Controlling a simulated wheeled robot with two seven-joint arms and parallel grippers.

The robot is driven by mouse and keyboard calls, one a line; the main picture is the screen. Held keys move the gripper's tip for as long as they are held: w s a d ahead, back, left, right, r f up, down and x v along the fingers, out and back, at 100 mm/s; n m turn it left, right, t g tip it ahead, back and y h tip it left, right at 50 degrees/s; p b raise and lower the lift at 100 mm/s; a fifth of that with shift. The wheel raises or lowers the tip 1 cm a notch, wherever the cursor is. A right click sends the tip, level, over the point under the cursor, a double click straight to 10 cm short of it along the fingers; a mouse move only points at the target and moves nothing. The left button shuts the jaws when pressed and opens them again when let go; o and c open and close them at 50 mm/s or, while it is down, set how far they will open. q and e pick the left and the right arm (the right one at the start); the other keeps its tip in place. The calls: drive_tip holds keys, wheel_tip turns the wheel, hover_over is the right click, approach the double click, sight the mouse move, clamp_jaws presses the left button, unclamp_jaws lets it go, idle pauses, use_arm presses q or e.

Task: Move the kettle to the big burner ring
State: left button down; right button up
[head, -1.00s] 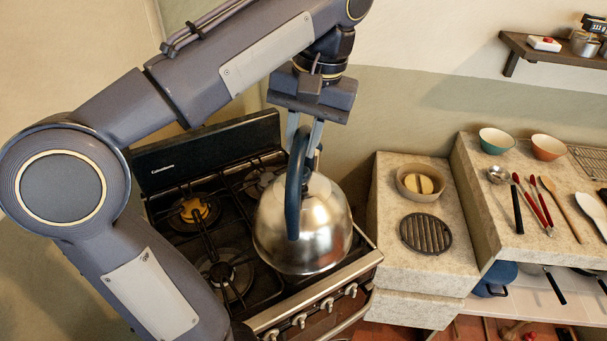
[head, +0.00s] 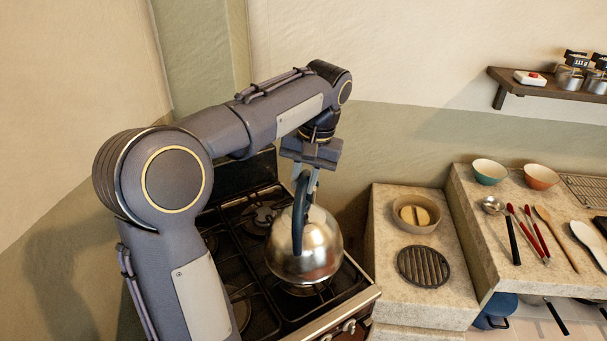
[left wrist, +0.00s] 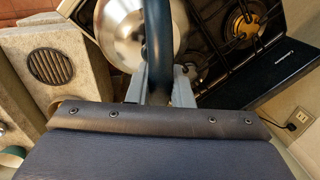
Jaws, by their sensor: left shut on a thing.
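The kettle (head: 306,253) is a shiny steel dome with a dark blue arched handle (head: 299,216). In the head view it is upright over the right front part of the black stove top (head: 262,312), with part of a burner showing at its lower edge. I cannot tell if its base touches the grate. My left gripper (head: 308,184) points down from above and is shut on the handle. The left wrist view also shows the kettle (left wrist: 115,32) and handle between the fingers (left wrist: 160,88). A back burner (head: 262,217) and a front left burner (head: 238,300) are bare. Which ring is biggest is unclear.
A stone counter right of the stove holds a round bowl (head: 416,213) and a black slatted trivet (head: 424,266). Further right are two small bowls and several utensils. A wall shelf (head: 540,88) is at upper right. My left arm hides the stove's left side.

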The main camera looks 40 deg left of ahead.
use_arm(q)
drive_tip(key=shift+w+a+f, duration=0.1)
drive_tip(key=shift+f, duration=1.45)
drive_tip(key=shift+f+b, duration=0.35)
drive_tip(key=shift+f, duration=0.2)
drive_tip(key=c, duration=1.3)
unclamp_jaws()
wheel_tip(320, 180, up, 13)
drive_tip(key=d+p, duration=0.1)
drive_tip(key=d, duration=0.1)
drive_tip(key=s+d+f+m+t+h, duration=0.1)
drive_tip(key=s+d+f+t+h, duration=0.1)
drive_tip(key=s+d+f, duration=0.2)
drive_tip(key=s+d+f+m+t+h, duration=0.1)
drive_tip(key=s+d+f, duration=0.3)
drive_tip(key=s+f, duration=0.4)
drive_tip(key=s+d+f+m+t+h, duration=0.1)
drive_tip(key=s+d+f+t+h, duration=0.1)
drive_tip(key=s+d+f, duration=0.3)
drive_tip(key=shift+s+d+f+t+h, duration=0.15)
drive_tip(key=shift+s+f+t, duration=0.2)
drive_tip(key=shift+s, duration=0.25)
drive_tip(key=shift+s+a+f+t+h, duration=0.15)
drive_tip(key=shift+s+f+t, duration=0.15)
drive_tip(key=shift+s, duration=0.25)
